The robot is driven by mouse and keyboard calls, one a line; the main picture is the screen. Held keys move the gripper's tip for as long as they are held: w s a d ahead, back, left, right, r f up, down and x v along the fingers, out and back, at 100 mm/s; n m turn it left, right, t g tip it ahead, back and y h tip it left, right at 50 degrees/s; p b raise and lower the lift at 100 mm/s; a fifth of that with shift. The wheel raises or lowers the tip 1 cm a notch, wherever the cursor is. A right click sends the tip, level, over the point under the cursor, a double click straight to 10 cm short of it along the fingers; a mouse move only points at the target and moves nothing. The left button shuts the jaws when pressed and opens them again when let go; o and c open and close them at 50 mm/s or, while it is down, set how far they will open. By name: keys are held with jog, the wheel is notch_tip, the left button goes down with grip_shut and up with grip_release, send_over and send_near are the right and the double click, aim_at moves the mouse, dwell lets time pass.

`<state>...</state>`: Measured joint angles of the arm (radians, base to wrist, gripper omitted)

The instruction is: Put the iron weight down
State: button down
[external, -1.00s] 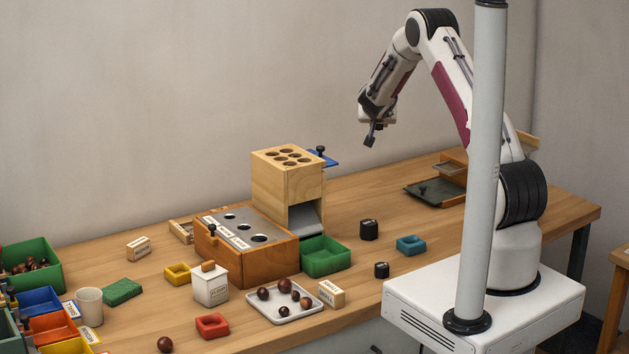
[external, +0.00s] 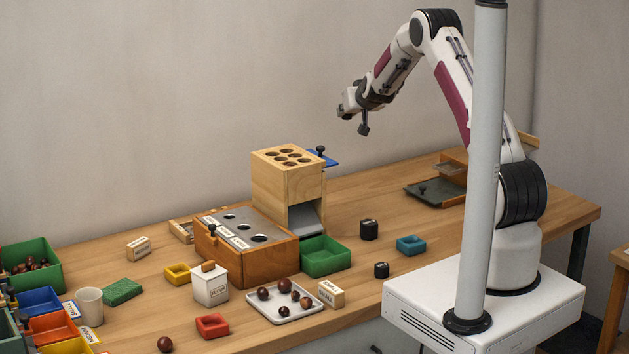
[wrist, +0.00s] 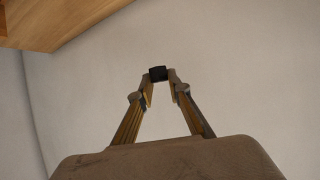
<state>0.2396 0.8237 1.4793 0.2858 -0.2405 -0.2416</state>
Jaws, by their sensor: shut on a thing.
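My gripper (external: 363,122) is high above the table in the external view, left of my arm's base, with the pale wall behind it. In the wrist view its two fingers (wrist: 158,82) are closed on a small black block, the iron weight (wrist: 158,73). The weight shows as a dark lump at the fingertips in the external view (external: 364,130). It touches nothing but the fingers. Two other black weights stand on the table: a larger one (external: 369,230) and a smaller one (external: 381,270).
A wooden block with holes (external: 288,180) and a wooden box with a metal top (external: 247,245) stand mid-table. A green tray (external: 326,258), a blue dish (external: 410,245) and a white tray with chestnuts (external: 277,315) are near. The tabletop right of the green tray is largely clear.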

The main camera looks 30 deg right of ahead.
jog(key=shift+w+a+n+y, duration=1)
jog(key=shift+a+n+y, duration=1.65)
jog(key=shift+a, duration=1.15)
jog(key=s+a+f+n+g+y, duration=0.1)
jog(key=s+a+f+n+y, duration=0.1)
jog(key=f, duration=0.4)
jog(key=s+a+f+n+g+y, duration=0.2)
jog(key=s+f+n+y, duration=0.3)
jog(key=f, duration=0.1)
jog(key=shift+s+a, duration=0.3)
jog(key=shift+a, duration=0.05)
jog(key=shift+f, duration=3.15)
jog(key=shift+f, duration=0.1)
jog(key=shift+f, duration=1.75)
jog(key=shift+f, duration=0.15)
